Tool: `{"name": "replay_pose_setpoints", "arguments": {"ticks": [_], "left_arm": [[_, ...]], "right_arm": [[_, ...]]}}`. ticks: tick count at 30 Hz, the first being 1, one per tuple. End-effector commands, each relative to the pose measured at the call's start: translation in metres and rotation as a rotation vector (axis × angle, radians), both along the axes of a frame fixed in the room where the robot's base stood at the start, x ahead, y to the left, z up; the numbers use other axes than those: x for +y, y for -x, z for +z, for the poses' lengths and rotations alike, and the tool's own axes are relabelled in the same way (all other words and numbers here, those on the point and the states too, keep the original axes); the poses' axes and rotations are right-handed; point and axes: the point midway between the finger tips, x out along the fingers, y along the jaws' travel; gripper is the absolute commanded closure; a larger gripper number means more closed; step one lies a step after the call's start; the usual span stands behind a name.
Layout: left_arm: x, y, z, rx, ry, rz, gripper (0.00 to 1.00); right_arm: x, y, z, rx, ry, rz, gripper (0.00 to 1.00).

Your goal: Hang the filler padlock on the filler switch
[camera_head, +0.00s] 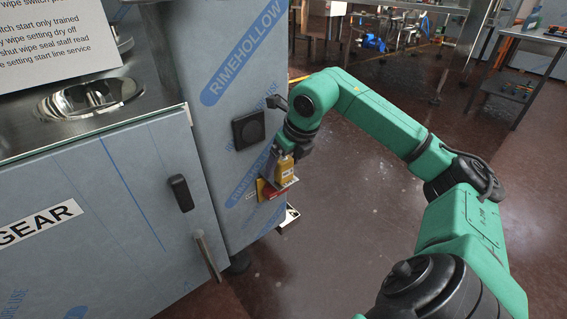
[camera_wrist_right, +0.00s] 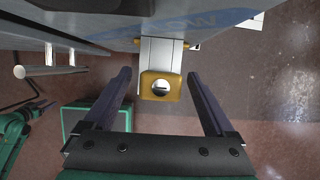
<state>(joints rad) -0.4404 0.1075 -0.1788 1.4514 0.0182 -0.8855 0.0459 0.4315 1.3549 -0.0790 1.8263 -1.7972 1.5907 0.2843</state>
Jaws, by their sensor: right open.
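The yellow padlock (camera_head: 285,170) is at the filler switch, in front of its red part (camera_head: 272,192) and yellow plate (camera_head: 262,190) on the side of the steel cabinet. In the right wrist view the padlock (camera_wrist_right: 150,91) shows its keyhole end, between the fingers of my right gripper (camera_wrist_right: 160,74). The fingers are open, with a gap on each side of the padlock. In the head view my right gripper (camera_head: 289,180) is at the padlock. The shackle is hidden, so I cannot tell whether it is through the switch. My left gripper does not show.
The film-wrapped cabinet (camera_head: 232,60) stands close beside my right gripper. A black square fitting (camera_head: 248,129) and a dark lever (camera_head: 277,102) stick out above the switch. A bar handle (camera_head: 207,256) is on the front.

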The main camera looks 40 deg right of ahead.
Motion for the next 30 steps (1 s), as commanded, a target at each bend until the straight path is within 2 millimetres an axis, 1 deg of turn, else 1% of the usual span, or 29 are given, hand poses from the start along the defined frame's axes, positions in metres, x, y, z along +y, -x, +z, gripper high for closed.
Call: {"name": "replay_pose_setpoints", "arguments": {"ticks": [1,3,4,10,15,18,22,30], "left_arm": [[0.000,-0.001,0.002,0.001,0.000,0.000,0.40],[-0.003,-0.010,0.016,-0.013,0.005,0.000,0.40],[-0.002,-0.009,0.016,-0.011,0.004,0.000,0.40],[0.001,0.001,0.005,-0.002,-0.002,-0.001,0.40],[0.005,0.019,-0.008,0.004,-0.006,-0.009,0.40],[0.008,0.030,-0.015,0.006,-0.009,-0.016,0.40],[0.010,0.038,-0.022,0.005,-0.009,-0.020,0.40],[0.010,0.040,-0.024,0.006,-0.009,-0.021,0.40]], "right_arm": [[0.000,0.000,0.000,-0.001,0.000,0.000,0.10],[0.000,0.000,0.000,-0.001,0.000,0.000,0.10],[-0.001,0.002,0.007,-0.004,0.002,-0.001,0.10],[0.000,0.022,0.059,-0.006,0.004,-0.001,0.10],[0.000,0.041,0.106,-0.005,0.003,-0.001,0.10],[0.001,0.050,0.125,-0.002,0.002,-0.001,0.10],[0.001,0.055,0.134,0.001,0.000,0.000,0.10],[0.001,0.056,0.135,0.001,0.000,0.000,0.10]]}}
